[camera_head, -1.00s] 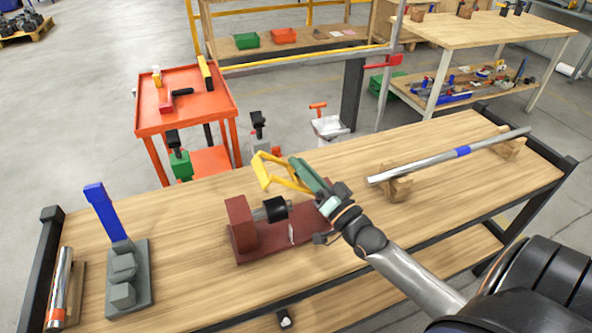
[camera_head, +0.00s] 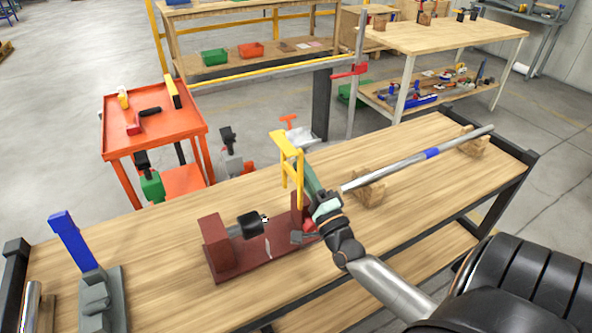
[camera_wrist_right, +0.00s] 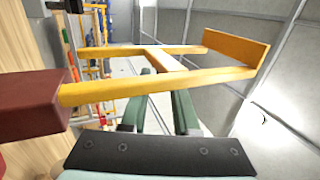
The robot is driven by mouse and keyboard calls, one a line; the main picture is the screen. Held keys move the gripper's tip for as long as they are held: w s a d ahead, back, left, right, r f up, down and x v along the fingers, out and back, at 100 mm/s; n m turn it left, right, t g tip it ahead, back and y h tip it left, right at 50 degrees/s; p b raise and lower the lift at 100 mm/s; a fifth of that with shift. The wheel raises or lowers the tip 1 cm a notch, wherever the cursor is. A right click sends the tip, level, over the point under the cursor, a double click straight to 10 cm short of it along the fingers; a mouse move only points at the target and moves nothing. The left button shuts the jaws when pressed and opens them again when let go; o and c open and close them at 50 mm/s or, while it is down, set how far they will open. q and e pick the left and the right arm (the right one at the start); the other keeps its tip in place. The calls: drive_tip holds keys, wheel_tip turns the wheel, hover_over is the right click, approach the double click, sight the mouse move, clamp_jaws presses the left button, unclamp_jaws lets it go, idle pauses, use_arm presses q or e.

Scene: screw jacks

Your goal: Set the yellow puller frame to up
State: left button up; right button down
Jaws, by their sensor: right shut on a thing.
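The yellow puller frame (camera_head: 286,146) stands close to upright on the dark red base (camera_head: 240,262) on the workbench. Its crosspiece is at the top, and its legs run down to the base's right part. In the right wrist view the frame's yellow bars (camera_wrist_right: 220,78) cross in front of the green fingers. My right gripper (camera_head: 305,175) comes from the right and is shut on the frame. In the right wrist view its fingers (camera_wrist_right: 165,98) are at the frame's bars; the exact contact is partly hidden. My left gripper is out of view.
A black cylinder (camera_head: 251,222) sits on the base left of the frame. A silver bar with a blue band (camera_head: 432,154) rests on wooden blocks to the right. A grey fixture with a blue lever (camera_head: 72,240) stands at left. An orange cart (camera_head: 150,135) is behind the bench.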

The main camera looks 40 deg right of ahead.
drive_tip(key=shift+d+m+h, duration=0.45)
drive_tip(key=shift+m+h, duration=0.15)
drive_tip(key=shift+m, duration=0.2)
drive_tip(key=shift+s, duration=0.1)
drive_tip(key=c, duration=0.7)
unclamp_jaws()
drive_tip(key=shift+f, duration=0.1)
use_arm(q)
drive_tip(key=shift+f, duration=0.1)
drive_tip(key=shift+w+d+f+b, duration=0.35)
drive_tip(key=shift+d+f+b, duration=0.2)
drive_tip(key=shift+b, duration=0.55)
use_arm(e)
drive_tip(key=v, duration=1.2)
drive_tip(key=shift+s+a, duration=0.1)
drive_tip(key=shift+s, duration=0.2)
